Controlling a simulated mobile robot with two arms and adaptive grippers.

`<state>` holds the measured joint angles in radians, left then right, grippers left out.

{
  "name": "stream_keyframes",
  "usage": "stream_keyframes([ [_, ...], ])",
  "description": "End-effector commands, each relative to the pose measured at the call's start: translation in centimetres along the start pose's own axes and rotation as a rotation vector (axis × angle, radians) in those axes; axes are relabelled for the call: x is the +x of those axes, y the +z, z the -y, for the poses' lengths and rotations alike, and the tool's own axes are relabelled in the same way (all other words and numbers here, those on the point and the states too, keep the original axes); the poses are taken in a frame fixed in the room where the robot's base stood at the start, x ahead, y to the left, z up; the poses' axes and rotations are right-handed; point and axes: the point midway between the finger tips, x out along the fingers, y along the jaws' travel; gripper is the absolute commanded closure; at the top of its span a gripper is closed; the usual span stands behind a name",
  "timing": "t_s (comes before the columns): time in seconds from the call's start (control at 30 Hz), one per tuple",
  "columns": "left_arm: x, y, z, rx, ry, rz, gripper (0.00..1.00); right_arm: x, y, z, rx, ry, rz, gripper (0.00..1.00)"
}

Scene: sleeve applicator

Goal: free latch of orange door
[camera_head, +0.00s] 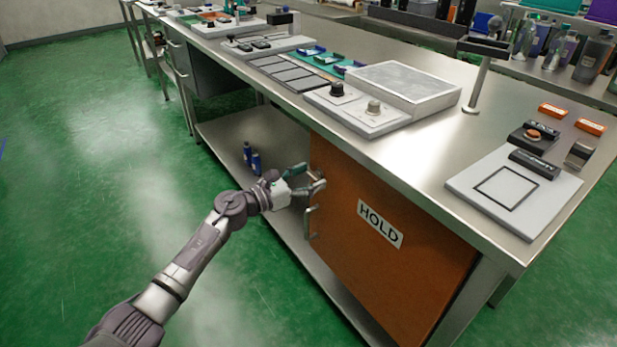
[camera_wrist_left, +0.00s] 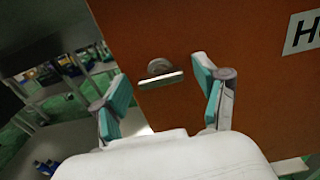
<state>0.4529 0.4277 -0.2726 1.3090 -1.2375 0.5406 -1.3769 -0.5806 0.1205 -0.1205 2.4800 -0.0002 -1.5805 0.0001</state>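The orange door (camera_head: 385,262) with a white HOLD label closes the cabinet under the bench; it also fills much of the left wrist view (camera_wrist_left: 250,75). Its latch (camera_wrist_left: 161,76), a metal knob with a flat bar, sits between my left fingertips in that view, with a visible gap on both sides. A metal pull handle (camera_head: 309,222) stands on the door below my gripper in the head view. My left gripper (camera_head: 305,180) is open in front of the door's upper left edge and partly hides the latch there. My right gripper is not in view.
The steel bench top (camera_head: 440,150) overhangs the door just above my gripper. Blue bottles (camera_head: 251,158) stand on the open lower shelf (camera_head: 240,130) left of the door. The green floor in front is clear.

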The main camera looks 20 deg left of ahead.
Motion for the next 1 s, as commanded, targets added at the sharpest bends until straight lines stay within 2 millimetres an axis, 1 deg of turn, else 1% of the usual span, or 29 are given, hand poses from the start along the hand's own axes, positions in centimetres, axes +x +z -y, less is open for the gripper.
stream_keyframes([
  [0.03,0.0,0.0,0.0,0.000,0.000,0.000,0.40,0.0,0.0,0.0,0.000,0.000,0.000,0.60],
  [0.07,0.0,0.0,0.0,0.000,0.000,0.000,0.45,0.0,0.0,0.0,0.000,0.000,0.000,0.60],
  [0.3,0.0,0.0,0.0,0.000,0.000,0.000,0.85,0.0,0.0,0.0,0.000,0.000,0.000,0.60],
  [0.57,-0.1,0.0,0.0,-0.023,0.000,-0.001,0.85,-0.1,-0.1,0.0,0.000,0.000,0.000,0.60],
  [0.67,-0.1,0.1,-0.1,-0.058,0.001,-0.001,0.85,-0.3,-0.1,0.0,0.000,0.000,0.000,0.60],
  [0.87,-0.1,0.1,-0.1,-0.183,0.000,-0.001,0.85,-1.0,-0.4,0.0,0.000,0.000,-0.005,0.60],
  [0.93,-0.1,0.2,-0.1,-0.243,0.000,-0.001,0.85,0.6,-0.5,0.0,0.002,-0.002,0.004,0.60],
  [1.0,-0.1,0.2,-0.2,-0.307,0.000,-0.001,0.85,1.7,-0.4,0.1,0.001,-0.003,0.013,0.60],
])
